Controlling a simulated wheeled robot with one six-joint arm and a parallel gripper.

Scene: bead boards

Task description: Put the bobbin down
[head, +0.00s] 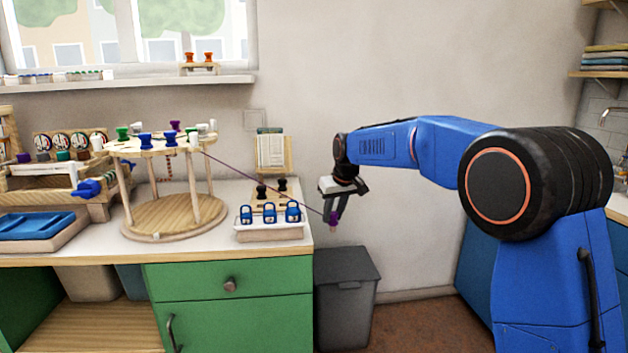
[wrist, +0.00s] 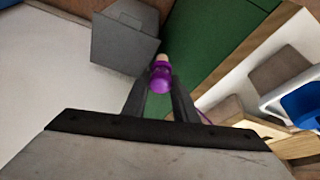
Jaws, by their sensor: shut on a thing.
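My gripper (head: 336,208) is shut on a purple bobbin (head: 333,218) in the head view. It hangs in the air just right of the counter's end, above the grey bin. In the wrist view the bobbin (wrist: 161,77) sits between the fingertips of my gripper (wrist: 160,92), with a pale wooden end showing. A purple thread (head: 262,182) runs from the bobbin up and left to the round wooden braiding stand (head: 165,151). Green, blue, white and purple bobbins stand on its top. What is under the bobbin on the stand's far side is hidden.
A white rack with blue padlock-shaped pieces (head: 269,231) sits at the counter's right end. Behind it are two black knobs and a card on a wooden stand (head: 272,152). A lidded grey bin (head: 346,268) stands on the floor beside the green drawers (head: 232,285).

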